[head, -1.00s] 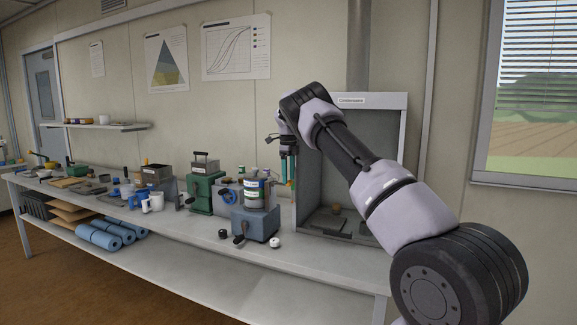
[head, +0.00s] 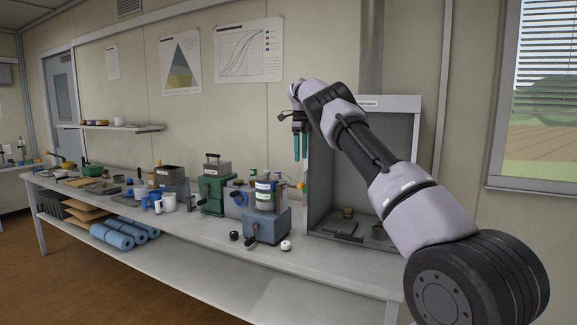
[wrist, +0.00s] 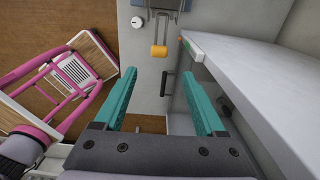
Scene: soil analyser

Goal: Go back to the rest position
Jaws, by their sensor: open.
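My gripper (head: 300,146) hangs in the air above the bench, at the left edge of the grey fume hood (head: 413,135). Its two teal fingers point down and are apart. In the wrist view my gripper (wrist: 160,95) is open, with nothing between the fingertips. The hood's side and pale top (wrist: 250,75) show close on the right there.
The long bench (head: 290,265) holds a blue device (head: 268,228) with a crank, a green device (head: 214,192) and a white jug (head: 168,202).

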